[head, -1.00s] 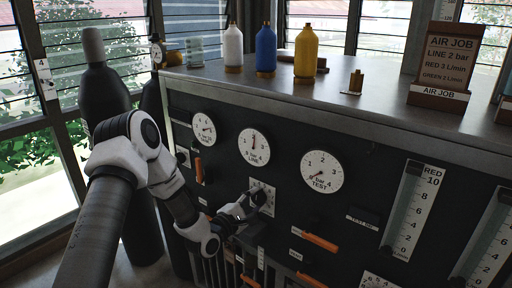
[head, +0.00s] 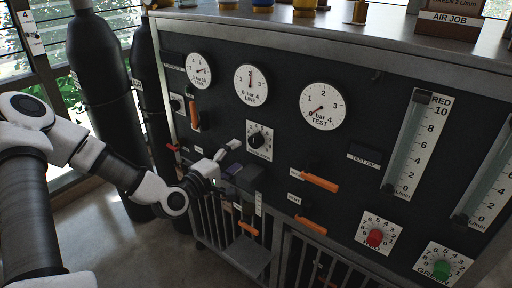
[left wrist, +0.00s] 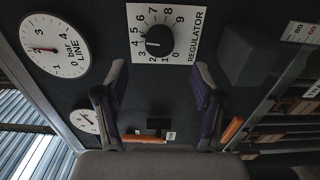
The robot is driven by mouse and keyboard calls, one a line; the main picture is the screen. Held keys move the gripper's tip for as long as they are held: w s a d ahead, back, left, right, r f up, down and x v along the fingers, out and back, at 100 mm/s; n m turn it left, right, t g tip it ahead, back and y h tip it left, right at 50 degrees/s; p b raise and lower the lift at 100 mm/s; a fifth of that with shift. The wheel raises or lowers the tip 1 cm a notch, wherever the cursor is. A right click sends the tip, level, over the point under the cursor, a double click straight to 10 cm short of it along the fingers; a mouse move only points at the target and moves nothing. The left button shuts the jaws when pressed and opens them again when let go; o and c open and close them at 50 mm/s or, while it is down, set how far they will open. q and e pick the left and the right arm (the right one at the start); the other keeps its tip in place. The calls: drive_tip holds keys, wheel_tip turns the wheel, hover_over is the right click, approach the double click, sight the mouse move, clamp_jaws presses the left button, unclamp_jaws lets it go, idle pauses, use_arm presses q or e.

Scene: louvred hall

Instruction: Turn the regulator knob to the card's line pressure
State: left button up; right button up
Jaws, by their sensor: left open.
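The black regulator knob (head: 257,139) sits on its white numbered plate on the dark panel; it also shows in the left wrist view (left wrist: 159,41), its white mark toward about 4. The LINE gauge (head: 251,84) has its needle near 2, and it also shows in the left wrist view (left wrist: 54,49). My left gripper (head: 232,160) is open and empty, below and left of the knob and apart from it. In the left wrist view its fingers (left wrist: 160,75) are spread, with the knob beyond them. The card (head: 448,20) is mostly cut off at the top; its base reads AIR JOB. My right gripper is out of view.
Orange levers (head: 320,182) stick out of the panel right of the regulator. A red knob (head: 375,238) and a green knob (head: 441,269) are lower right. Black cylinders (head: 101,85) stand left of the panel. Floor at lower left is clear.

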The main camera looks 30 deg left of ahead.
sight(253, 143)
use_arm(q)
drive_tip(key=w+b, duration=0.2)
drive_tip(key=w, duration=0.1)
drive_tip(key=w+b, duration=0.3)
drive_tip(key=w, duration=0.1)
drive_tip(key=shift+d+f, duration=0.2)
drive_tip(key=shift+w+r, duration=0.15)
drive_tip(key=shift+w, duration=0.3)
drive_tip(key=shift+w+b, duration=0.2)
drive_tip(key=shift+b, duration=0.1)
